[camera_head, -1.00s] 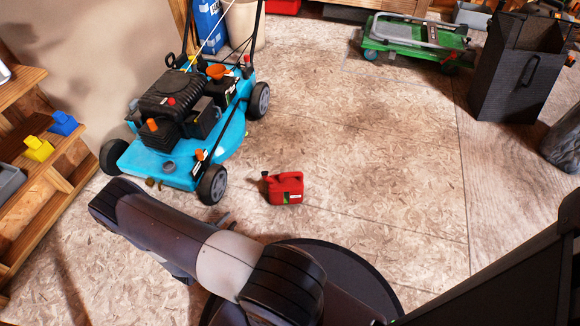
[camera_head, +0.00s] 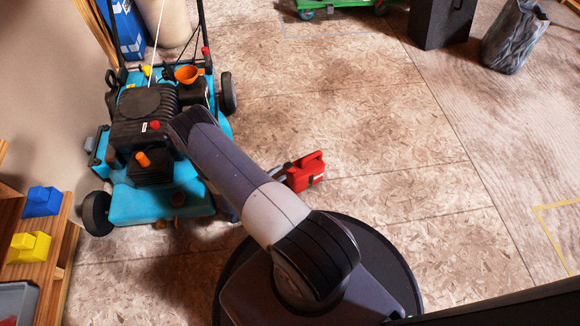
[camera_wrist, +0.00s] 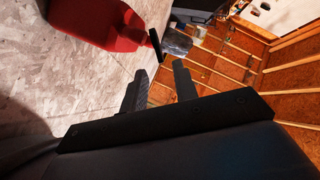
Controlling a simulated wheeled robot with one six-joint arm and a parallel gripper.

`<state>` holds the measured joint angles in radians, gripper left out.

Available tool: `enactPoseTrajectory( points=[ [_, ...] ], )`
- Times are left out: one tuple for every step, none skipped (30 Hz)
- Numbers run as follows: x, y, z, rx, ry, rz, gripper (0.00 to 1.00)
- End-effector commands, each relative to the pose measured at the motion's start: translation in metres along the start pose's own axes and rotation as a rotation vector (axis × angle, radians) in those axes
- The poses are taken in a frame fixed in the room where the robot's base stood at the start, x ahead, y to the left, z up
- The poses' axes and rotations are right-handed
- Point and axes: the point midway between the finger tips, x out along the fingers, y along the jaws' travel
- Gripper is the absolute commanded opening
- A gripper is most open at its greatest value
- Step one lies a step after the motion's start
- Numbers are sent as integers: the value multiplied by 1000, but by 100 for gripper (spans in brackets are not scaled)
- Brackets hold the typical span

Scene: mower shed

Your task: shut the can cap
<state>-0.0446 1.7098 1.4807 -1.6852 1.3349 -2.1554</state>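A small red can (camera_head: 308,171) stands on the floor, just right of my arm. In the wrist view, part of the red can (camera_wrist: 100,18) fills the upper left. A thin dark flap (camera_wrist: 155,45), which looks like the can cap, stands out at the can's end, tilted away from it. My gripper (camera_wrist: 160,70) has its two fingers apart with nothing between them. The flap is just beyond the fingertips, apparently not touching. In the head view my gripper (camera_head: 279,172) is at the can's left side, mostly hidden by my arm.
A blue mower (camera_head: 150,200) with an orange funnel (camera_head: 187,74) stands close left of my arm. A wooden shelf (camera_head: 62,255) with a blue block (camera_head: 42,201) and a yellow block (camera_head: 30,246) is at left. Floor right of the can is clear.

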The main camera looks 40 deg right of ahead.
Motion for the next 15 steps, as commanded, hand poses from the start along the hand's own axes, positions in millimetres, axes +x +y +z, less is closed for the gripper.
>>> enactPoseTrajectory(
  points=[
    [10,3,0,2,4,3,28],
    [15,3,0,2,5,3,28],
    [22,3,0,2,4,3,28],
    [27,3,0,2,4,3,28],
    [32,2,0,2,4,3,28],
    [37,2,0,1,4,2,28],
    [42,2,0,1,3,2,28],
    [45,2,0,1,3,2,28],
    [50,2,0,1,2,2,28],
    [54,2,0,1,2,1,28],
    [56,2,0,1,2,1,28],
    [60,2,0,1,2,1,28],
    [62,1,0,1,1,1,28],
    [64,1,0,1,1,0,28],
    [65,1,0,1,1,0,28]
  ],
)
